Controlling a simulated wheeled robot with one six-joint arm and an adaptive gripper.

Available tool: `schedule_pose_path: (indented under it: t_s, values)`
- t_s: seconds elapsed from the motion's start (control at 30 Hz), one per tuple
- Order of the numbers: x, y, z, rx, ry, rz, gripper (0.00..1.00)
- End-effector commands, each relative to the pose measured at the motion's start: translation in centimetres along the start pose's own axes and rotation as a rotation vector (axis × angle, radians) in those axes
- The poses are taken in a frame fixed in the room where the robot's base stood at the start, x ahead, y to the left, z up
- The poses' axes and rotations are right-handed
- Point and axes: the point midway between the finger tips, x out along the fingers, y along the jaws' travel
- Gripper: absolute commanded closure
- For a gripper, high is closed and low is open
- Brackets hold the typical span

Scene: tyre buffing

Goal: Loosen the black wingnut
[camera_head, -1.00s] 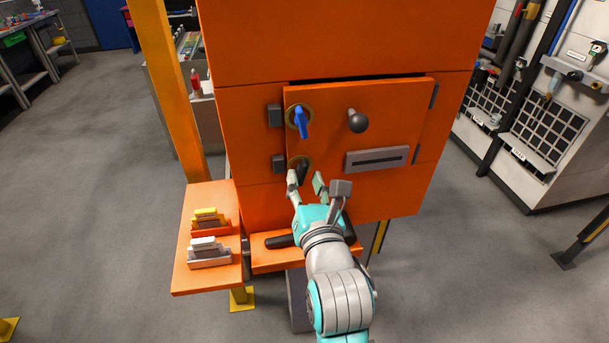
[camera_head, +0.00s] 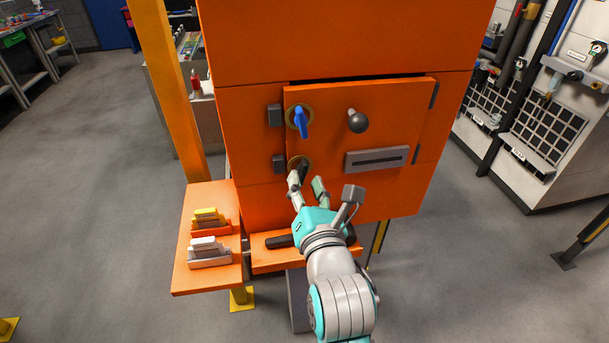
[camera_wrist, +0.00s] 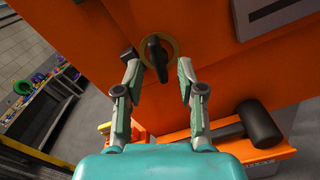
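The black wingnut (camera_wrist: 157,56) sits on a brass disc (camera_wrist: 172,45) low on the left side of the orange panel door. In the head view the wingnut (camera_head: 303,172) is partly hidden behind my gripper's fingers. My gripper (camera_wrist: 157,75) is open, with one finger on each side of the wingnut in the wrist view. The fingertips are close to it; I see a gap on both sides and cannot tell any contact. In the head view my gripper (camera_head: 306,182) points up at the panel from below.
A blue wingnut (camera_head: 301,122) is above, and a round dark knob (camera_head: 358,121) and a grey slotted plate (camera_head: 377,159) are to the right. A black-headed mallet (camera_wrist: 259,123) lies on an orange shelf below. A side tray (camera_head: 182,260) holds small bins. Grey floor is clear around.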

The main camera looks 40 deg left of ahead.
Motion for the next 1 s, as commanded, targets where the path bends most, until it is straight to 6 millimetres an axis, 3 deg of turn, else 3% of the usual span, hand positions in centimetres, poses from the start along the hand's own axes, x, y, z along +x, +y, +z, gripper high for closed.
schedule_pose_path:
  t_s: [0.4, 0.7, 0.87, 1.0]
  values:
    - [2.1, 0.0, 0.1, -0.001, -0.001, 0.001, 0.61]
    - [2.3, 0.0, 0.0, -0.001, 0.000, 0.000, 0.61]
    - [2.3, 0.0, 0.0, -0.001, 0.000, 0.000, 0.99]
    - [2.3, 0.0, 0.0, -0.001, 0.000, 0.000, 1.00]
